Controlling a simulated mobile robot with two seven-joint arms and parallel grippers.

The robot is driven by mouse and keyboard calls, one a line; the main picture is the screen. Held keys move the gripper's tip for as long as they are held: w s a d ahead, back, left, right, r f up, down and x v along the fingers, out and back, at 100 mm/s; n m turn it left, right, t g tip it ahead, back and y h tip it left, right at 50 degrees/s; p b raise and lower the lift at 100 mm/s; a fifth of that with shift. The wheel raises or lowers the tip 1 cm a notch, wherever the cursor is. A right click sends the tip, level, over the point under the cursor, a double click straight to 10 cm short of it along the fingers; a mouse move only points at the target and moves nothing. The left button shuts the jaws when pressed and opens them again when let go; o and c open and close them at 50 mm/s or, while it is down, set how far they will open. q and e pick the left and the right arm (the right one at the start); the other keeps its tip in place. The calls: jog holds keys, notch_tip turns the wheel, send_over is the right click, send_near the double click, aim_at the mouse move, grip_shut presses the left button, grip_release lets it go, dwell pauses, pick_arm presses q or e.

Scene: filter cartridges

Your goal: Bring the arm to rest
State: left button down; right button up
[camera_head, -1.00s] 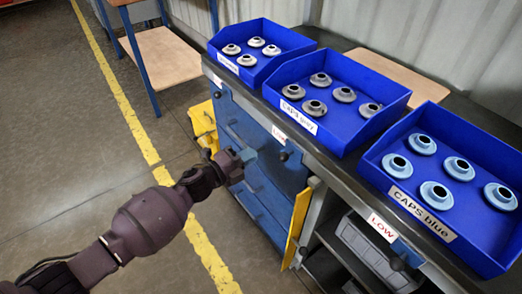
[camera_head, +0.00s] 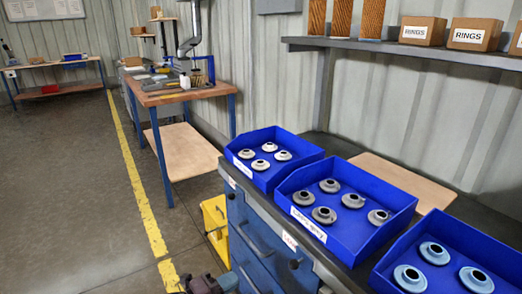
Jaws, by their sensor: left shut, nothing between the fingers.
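My left gripper (camera_head: 228,282) shows only in part at the bottom edge of the head view, in front of the blue drawer cabinet. It is shut and empty. The rest of my left arm is below the picture. My right gripper is out of view.
Three blue bins stand on the dark bench: one with pale caps (camera_head: 240,168), one with grey caps (camera_head: 291,196) and one with blue caps (camera_head: 395,262), cut off by the frame. A shelf (camera_head: 400,47) carries RINGS boxes. The floor at left is clear.

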pick_arm(q)
jog(key=s+a+r+n+y+p, duration=0.1)
jog(key=s+a+n+y+p, duration=0.2)
jog(key=s, duration=0.9)
jog(key=s+a+r+n+y+p, duration=0.1)
jog(key=s+a+n+y+p, duration=0.2)
jog(key=s+a+n+y, duration=0.3)
jog(key=s+a+n+y+p, duration=0.4)
jog(key=s+a+n, duration=0.6)
jog(key=s+n, duration=0.7)
jog(key=shift+s+r+y, duration=0.4)
jog(key=shift+s+y, duration=0.1)
jog(key=shift+y, duration=0.1)
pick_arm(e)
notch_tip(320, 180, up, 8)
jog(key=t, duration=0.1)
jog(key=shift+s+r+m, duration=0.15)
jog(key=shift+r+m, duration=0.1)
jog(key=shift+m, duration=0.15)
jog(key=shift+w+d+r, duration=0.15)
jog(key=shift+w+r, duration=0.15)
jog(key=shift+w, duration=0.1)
pick_arm(q)
jog(key=shift+d, duration=0.1)
